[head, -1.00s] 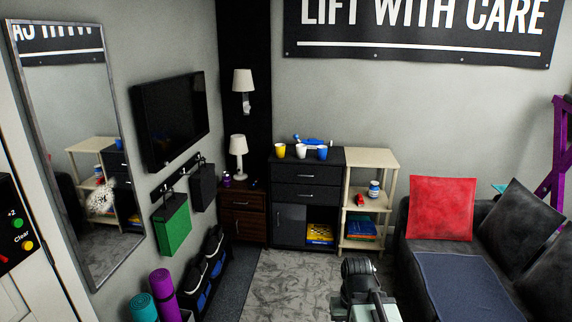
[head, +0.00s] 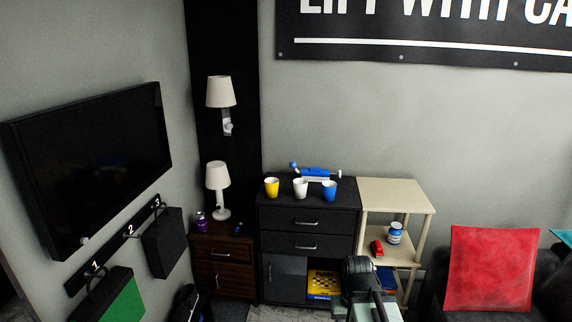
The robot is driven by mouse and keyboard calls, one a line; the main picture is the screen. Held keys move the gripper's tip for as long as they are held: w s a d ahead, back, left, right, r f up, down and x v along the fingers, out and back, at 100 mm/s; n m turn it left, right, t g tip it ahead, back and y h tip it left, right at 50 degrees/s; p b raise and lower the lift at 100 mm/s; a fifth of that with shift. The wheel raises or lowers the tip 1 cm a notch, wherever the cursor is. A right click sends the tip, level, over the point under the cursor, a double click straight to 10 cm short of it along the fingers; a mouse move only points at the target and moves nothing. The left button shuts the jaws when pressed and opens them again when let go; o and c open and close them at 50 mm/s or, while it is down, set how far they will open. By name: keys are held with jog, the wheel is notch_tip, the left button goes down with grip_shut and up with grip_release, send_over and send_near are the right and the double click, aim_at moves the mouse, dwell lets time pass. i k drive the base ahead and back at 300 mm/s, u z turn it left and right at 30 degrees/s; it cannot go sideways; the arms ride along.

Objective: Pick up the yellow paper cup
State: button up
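The yellow paper cup (head: 272,188) stands upright on top of the black cabinet (head: 307,225), at the left of a row of three cups. A white cup (head: 300,189) stands to its right, and a blue cup (head: 329,191) stands farther right. My arm shows at the bottom, right of centre, in front of the cabinet and well short of the cups. I cannot make out my gripper's fingers, so its opening is unclear.
A blue and white object (head: 315,173) lies behind the cups. A beige shelf (head: 398,193) adjoins the cabinet on the right, holding a red item (head: 377,248) and a blue-white jar (head: 395,233). A brown nightstand (head: 222,245) with a lamp (head: 218,190) stands left. A red cushion (head: 491,268) is at right.

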aim_at(271, 184)
jog(key=i, duration=2.3)
jog(key=u, duration=4.4)
jog(key=k, duration=0.45)
jog(key=z, duration=1.1)
